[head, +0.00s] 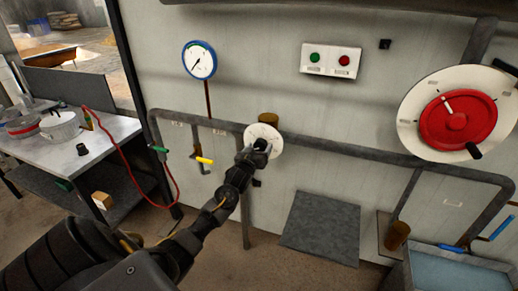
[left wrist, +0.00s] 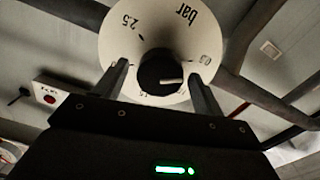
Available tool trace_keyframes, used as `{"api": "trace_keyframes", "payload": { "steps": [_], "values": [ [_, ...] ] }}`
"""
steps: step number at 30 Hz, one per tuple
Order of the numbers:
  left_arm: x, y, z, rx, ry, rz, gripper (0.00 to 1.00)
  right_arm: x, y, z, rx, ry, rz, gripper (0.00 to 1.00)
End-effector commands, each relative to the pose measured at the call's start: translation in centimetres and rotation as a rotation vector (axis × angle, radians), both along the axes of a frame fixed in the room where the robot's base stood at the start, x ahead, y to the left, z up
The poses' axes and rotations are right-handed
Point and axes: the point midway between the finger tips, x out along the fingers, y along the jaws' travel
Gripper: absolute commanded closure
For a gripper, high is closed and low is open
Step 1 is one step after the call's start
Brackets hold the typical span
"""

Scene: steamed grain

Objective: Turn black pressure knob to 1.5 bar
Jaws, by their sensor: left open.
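The black pressure knob (left wrist: 158,70) sits in the middle of a round white dial plate (left wrist: 148,22) marked "bar" and "2.5"; its white mark points to the right in the left wrist view. Other numbers are small or partly hidden. In the head view the dial plate (head: 272,131) is on the wall pipe, and my gripper hides most of the knob. My left gripper (head: 262,146) is open in front of the dial. In the left wrist view its fingers (left wrist: 160,84) stand on either side of the knob, with gaps visible. My right gripper is not in view.
A blue-rimmed gauge (head: 199,60) hangs upper left, its needle toward lower left. A yellow-handled valve (head: 204,160) is left of the dial. A red wheel (head: 458,118) is at right. A button box (head: 331,60) is above. A table (head: 115,135) stands at left.

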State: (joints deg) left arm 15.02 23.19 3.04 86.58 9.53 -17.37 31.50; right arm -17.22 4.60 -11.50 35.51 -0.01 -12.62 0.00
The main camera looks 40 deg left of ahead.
Motion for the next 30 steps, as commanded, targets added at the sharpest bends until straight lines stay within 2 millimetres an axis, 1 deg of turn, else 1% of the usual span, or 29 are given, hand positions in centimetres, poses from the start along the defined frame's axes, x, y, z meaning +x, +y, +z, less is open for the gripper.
{"api": "trace_keyframes", "payload": {
  "steps": [5,15,16,23,30],
  "values": [
    [0.0,-0.03,-0.02,0.0,0.0,0.0,0.3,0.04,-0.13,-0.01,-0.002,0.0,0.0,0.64],
    [-0.02,-0.05,-0.03,0.0,0.001,0.0,0.75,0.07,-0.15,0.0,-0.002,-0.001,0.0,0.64],
    [-0.02,-0.37,-0.05,-0.001,0.001,0.0,0.75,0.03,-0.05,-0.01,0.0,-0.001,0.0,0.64],
    [0.02,-0.13,-0.03,0.025,0.01,-0.001,0.75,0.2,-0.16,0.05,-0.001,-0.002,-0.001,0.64],
    [0.01,-0.07,0.04,0.139,0.049,-0.001,0.75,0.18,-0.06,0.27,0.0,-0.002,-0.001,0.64]
  ]
}}
